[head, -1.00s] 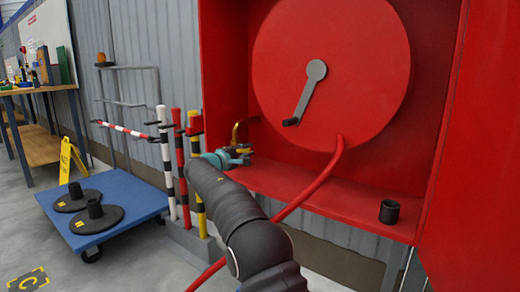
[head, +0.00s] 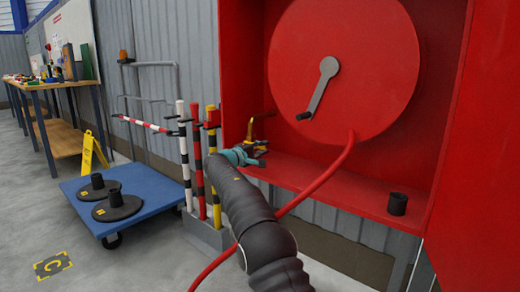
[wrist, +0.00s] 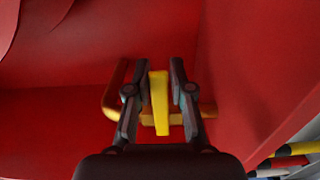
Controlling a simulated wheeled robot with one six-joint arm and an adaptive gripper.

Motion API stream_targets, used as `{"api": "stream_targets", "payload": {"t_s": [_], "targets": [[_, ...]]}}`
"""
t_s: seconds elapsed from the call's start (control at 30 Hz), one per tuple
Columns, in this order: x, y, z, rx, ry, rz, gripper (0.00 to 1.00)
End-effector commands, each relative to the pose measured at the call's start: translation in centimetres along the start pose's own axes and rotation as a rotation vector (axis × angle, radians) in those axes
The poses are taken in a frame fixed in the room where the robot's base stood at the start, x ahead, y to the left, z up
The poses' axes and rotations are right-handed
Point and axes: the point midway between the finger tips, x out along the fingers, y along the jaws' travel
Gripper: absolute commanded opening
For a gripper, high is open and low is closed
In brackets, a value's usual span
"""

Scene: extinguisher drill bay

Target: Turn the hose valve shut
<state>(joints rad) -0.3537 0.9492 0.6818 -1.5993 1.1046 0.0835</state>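The hose valve is a brass pipe with a yellow lever (wrist: 159,102) in the wrist view. In the head view the brass pipe (head: 252,126) shows at the left inside of the red cabinet, partly hidden by my gripper. My gripper (wrist: 155,75) is open, with one dark finger on each side of the lever. A gap shows between the lever and each finger, narrower on the right. In the head view my gripper (head: 256,153) is at the valve, too small there to tell its opening. The red hose (head: 320,180) runs from the reel down past my arm.
The red hose reel (head: 345,70) with a grey crank fills the cabinet. A black cup (head: 397,204) stands on the cabinet floor (head: 345,196). Striped posts (head: 199,170) stand just left of my gripper. A blue cart (head: 145,205) with black bases is further left.

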Motion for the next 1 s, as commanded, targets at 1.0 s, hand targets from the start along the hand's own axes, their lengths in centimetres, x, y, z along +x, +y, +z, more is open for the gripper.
{"api": "stream_targets", "payload": {"t_s": [1.0], "targets": [[-9.7, 0.0, -0.2, -0.002, 0.008, 0.000, 0.44]]}}
